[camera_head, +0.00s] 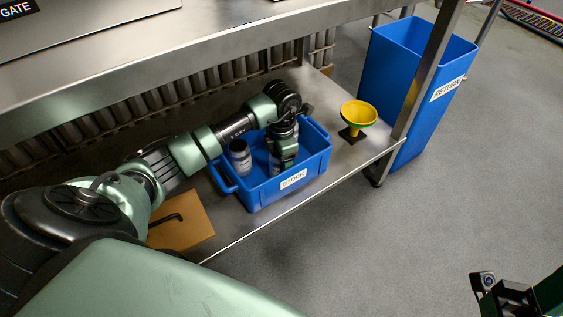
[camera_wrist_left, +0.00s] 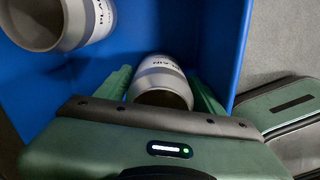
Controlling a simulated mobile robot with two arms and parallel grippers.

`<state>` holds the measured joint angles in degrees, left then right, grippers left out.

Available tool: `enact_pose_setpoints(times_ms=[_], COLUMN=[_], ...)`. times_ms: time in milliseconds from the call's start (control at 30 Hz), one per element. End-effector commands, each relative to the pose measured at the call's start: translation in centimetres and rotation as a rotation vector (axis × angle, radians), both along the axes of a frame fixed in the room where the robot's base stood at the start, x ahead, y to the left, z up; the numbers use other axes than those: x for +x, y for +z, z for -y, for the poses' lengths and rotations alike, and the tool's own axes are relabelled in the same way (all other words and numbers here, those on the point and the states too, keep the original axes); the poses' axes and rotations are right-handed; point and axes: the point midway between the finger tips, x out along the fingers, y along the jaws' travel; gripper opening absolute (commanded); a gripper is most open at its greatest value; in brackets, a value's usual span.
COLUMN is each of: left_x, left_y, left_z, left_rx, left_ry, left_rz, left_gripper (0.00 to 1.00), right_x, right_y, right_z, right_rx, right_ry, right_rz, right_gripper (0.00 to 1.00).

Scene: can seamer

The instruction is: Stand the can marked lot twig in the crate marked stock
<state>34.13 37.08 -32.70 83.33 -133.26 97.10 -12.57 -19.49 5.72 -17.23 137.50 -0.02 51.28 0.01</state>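The blue crate marked STOCK (camera_head: 293,181) stands on the lower steel shelf. My left gripper (camera_head: 286,158) reaches down into it. In the left wrist view, a grey can with a pale band (camera_wrist_left: 162,82) lies between the fingers of my left gripper (camera_wrist_left: 161,90), which press close on both sides; the band's letters look like "LAIN". A second grey can (camera_wrist_left: 62,20) is in the crate and shows in the head view (camera_head: 240,157), left of my gripper.
A yellow funnel-like piece (camera_head: 359,114) on a dark base stands on the shelf right of the crate. A blue bin marked RETURN (camera_head: 415,85) stands beyond the table leg. A brown board with a black hex key (camera_head: 182,222) lies left of the crate. The upper table overhangs the shelf.

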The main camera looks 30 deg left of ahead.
Motion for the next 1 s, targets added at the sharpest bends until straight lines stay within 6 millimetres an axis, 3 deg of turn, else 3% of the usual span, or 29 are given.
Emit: enact_pose_setpoints(times_ms=[367, 800, 1000], left_x=[0.0, 0.1, 0.0], left_y=[0.7, 7.3, 7.9], left_z=[0.0, 0.0, 0.0], left_rx=[0.0, 0.0, 0.001], left_ry=[-0.001, -0.001, 0.0], left_rz=[0.0, 0.001, -0.001], left_gripper=[0.67, 0.67, 0.67], right_x=[-0.1, 0.0, 0.1], right_y=[0.5, 2.8, 2.9], right_z=[0.0, 0.0, 0.0], right_rx=[0.001, 0.001, -0.001], right_ry=[0.0, -0.001, -0.001], right_rz=[0.005, -0.014, -0.018], right_gripper=[0.36, 0.36, 0.36])
